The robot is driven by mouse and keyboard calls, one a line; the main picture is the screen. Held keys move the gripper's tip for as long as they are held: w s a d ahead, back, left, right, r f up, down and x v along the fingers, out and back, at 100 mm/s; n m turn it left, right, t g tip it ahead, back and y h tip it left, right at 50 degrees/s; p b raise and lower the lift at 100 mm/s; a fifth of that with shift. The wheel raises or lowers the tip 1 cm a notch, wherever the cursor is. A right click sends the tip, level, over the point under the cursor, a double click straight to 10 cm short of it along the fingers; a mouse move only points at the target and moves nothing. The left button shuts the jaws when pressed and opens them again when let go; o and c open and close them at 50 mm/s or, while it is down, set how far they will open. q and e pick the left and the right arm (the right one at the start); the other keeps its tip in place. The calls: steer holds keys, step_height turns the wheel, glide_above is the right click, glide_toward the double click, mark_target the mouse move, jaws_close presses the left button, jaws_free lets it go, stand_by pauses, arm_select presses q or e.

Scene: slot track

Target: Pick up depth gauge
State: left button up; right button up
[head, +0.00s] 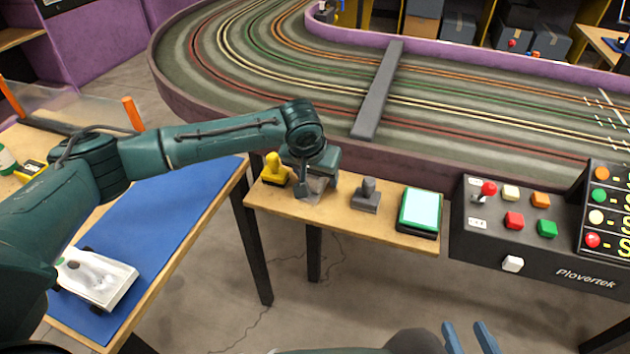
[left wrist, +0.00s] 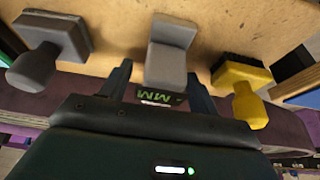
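The depth gauge is a small grey block with a dark display and green lettering. In the left wrist view the depth gauge (left wrist: 168,62) lies between my left fingers. In the head view the depth gauge (head: 312,189) stands on the small wooden table, partly hidden by my left gripper (head: 316,178). My left gripper, also in the left wrist view (left wrist: 160,82), is open, with a finger on each side of the gauge. A gap shows on the left; I cannot tell whether the right finger touches. My right gripper (head: 470,338) is open and empty at the bottom edge.
A yellow-handled brush (head: 275,170) and a grey-handled tool (head: 367,195) stand on either side of the gauge. A green-screen tablet (head: 420,210) lies at the table's right end, beside the control console (head: 540,235). The purple track wall (head: 400,168) runs close behind.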

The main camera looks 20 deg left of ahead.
arm_select(q)
steer(key=c, duration=1.1)
